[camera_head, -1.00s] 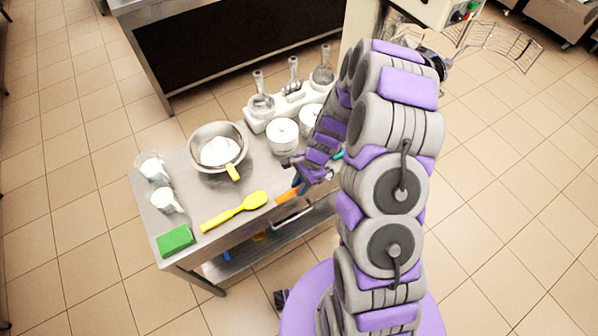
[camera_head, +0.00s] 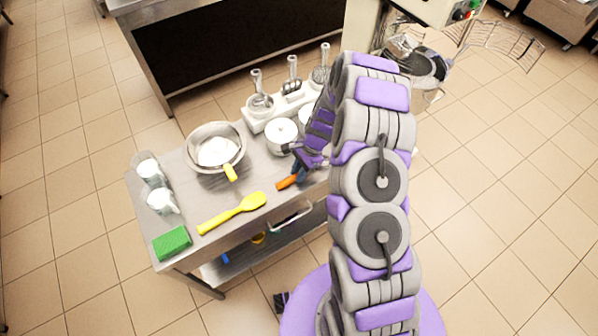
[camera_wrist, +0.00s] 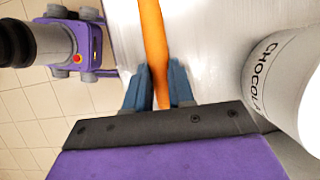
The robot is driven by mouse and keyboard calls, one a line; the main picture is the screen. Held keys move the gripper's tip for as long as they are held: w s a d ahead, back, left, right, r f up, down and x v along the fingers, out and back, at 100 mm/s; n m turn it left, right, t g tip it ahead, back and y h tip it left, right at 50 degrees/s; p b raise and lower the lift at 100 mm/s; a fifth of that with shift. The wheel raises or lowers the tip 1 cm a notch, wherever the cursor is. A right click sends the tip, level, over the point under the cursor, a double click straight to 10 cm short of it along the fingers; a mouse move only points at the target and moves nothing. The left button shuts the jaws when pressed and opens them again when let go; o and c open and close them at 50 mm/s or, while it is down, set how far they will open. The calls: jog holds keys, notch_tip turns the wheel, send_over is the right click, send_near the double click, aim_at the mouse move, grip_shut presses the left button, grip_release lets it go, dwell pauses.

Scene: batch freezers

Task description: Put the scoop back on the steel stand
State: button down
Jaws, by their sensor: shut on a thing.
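My gripper (camera_head: 298,172) is at the front right of the steel table, largely hidden by my arm. In the wrist view, the blue fingers of my gripper (camera_wrist: 160,88) are shut on a long orange handle (camera_wrist: 152,35), which runs between them. The orange handle also shows in the head view (camera_head: 286,182), close to the table's front edge. No scoop head is visible on it, and I cannot tell if it touches the table. A white holder (camera_head: 253,124) with steel utensils stands at the table's back. I cannot clearly make out a separate steel stand.
A white tub lettered "CHOCOLA" (camera_wrist: 285,95) is close right of my gripper. The table (camera_head: 184,195) also bears a steel bowl (camera_head: 203,134), white tubs (camera_head: 280,133), two pitchers (camera_head: 161,201), a yellow spatula (camera_head: 232,213) and a green sponge (camera_head: 172,242).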

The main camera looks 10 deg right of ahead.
jog(key=c, duration=1)
grip_release()
jog(key=shift+o, duration=0.2)
jog(key=p+v, duration=0.2)
jog(key=v, duration=1)
jog(key=s+a+r+n, duration=0.4)
jog(key=s+r, duration=0.2)
jog(key=r, duration=0.6)
jog(key=s+r+n+h, duration=0.1)
jog(key=s+r+n, duration=0.2)
jog(key=s, duration=0.6)
jog(key=s+r+n+h, duration=0.2)
jog(key=s+r+n, duration=0.2)
jog(key=s, duration=0.6)
jog(key=s+r+n+h, duration=0.1)
jog(key=s+r+n, duration=0.2)
jog(key=s, duration=0.7)
notch_tip(320, 180, up, 3)
jog(key=shift+s+d+f, duration=0.1)
jog(key=shift+s+d, duration=0.05)
jog(key=shift+d, duration=0.1)
